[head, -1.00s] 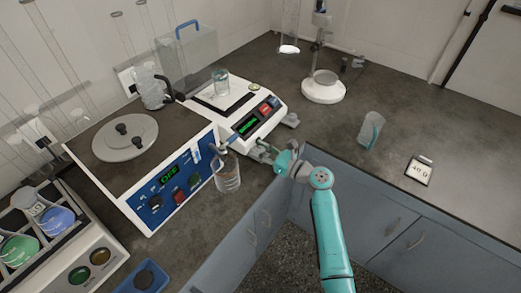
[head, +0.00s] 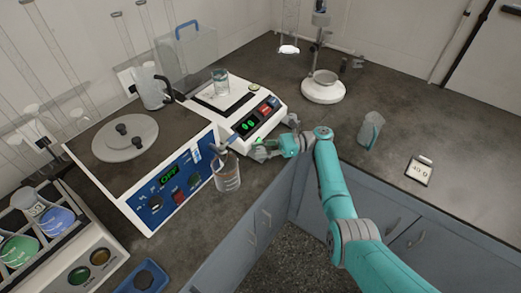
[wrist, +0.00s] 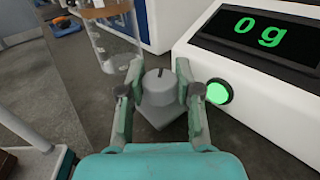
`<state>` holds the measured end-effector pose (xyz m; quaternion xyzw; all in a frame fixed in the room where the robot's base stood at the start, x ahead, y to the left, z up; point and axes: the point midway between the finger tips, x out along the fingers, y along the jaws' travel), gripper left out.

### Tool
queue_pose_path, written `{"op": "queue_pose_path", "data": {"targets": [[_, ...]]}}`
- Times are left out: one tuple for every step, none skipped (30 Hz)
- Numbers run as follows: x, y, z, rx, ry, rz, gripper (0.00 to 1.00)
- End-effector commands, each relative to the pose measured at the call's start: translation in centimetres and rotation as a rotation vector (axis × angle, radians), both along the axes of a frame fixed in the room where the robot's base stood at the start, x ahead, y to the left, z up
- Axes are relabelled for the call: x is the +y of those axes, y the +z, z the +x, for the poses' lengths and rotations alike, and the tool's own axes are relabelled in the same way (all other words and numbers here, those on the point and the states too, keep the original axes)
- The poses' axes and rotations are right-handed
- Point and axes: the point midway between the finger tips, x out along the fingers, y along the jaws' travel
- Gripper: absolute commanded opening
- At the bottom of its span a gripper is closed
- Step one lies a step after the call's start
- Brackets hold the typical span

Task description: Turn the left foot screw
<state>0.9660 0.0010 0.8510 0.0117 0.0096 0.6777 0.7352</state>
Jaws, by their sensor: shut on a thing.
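The left foot screw (wrist: 160,88) is a grey knob with a pointer mark on a grey foot at the white balance's (wrist: 258,85) near left corner. My gripper (wrist: 159,74) is shut on it, one finger on each side, in the wrist view. In the head view my gripper (head: 262,151) is low at the balance's front corner and hides most of the screw. The balance display (wrist: 265,30) reads 0 g in green. A round green spot (wrist: 218,92) glows on the balance beside the right finger.
The hotplate (head: 150,175) is further left. A glass (head: 371,129) and a scale-like card (head: 419,171) are on the open bench right.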

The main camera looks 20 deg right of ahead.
Motion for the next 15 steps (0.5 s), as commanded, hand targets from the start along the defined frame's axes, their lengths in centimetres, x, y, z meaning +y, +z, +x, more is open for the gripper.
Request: {"op": "queue_pose_path", "data": {"targets": [[0.01,0.03,0.09,0.003,0.023,0.000,0.00],[0.01,0.01,0.09,0.003,0.035,-0.001,0.00],[0.01,0.03,0.09,0.002,0.052,-0.001,0.00],[0.01,-0.01,0.07,0.003,0.063,-0.001,0.00],[0.02,-0.01,0.07,0.003,0.074,-0.002,0.00],[0.01,0.02,0.07,0.002,0.089,-0.001,0.00],[0.02,0.01,0.06,0.003,0.099,-0.001,0.00],[0.04,-0.02,0.05,0.004,0.108,0.000,0.00],[0.04,-0.01,0.06,0.003,0.121,-0.001,0.00],[0.04,-0.01,0.05,0.003,0.130,-0.002,0.00],[0.05,-0.06,0.03,0.004,0.138,-0.002,0.00],[0.06,-0.03,0.06,0.003,0.149,-0.002,0.00],[0.06,-0.03,0.04,0.003,0.156,-0.001,0.00],[0.07,-0.04,0.02,0.003,0.164,-0.001,0.00],[0.08,-0.07,0.01,0.004,0.172,0.000,0.00]]}}
